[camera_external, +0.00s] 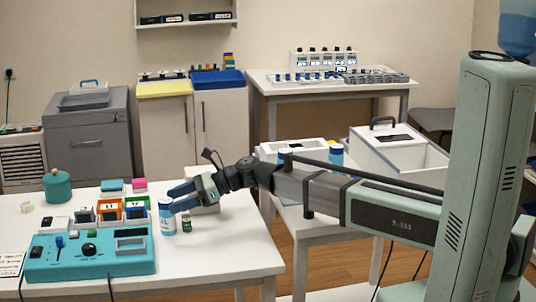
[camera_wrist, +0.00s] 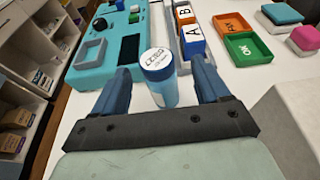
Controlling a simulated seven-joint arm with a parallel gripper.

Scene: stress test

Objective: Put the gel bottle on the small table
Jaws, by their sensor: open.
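A clear-blue bottle with a blue rim and a white printed lid, which looks like the gel bottle (camera_external: 167,218), stands upright on the white table at the front left. In the wrist view the gel bottle (camera_wrist: 160,78) sits between my two blue fingers, with a gap on each side. My gripper (camera_external: 182,196) is open and low at the bottle; it also shows in the wrist view (camera_wrist: 160,72). A smaller white table (camera_external: 345,221) stands to the right, beside my arm, partly hidden by it. The lid print is too small to read surely.
A teal device (camera_external: 92,256) and several coloured trays lie to the left. A white box (camera_external: 398,152) and other items stand at the back of the smaller table; its front looks clear.

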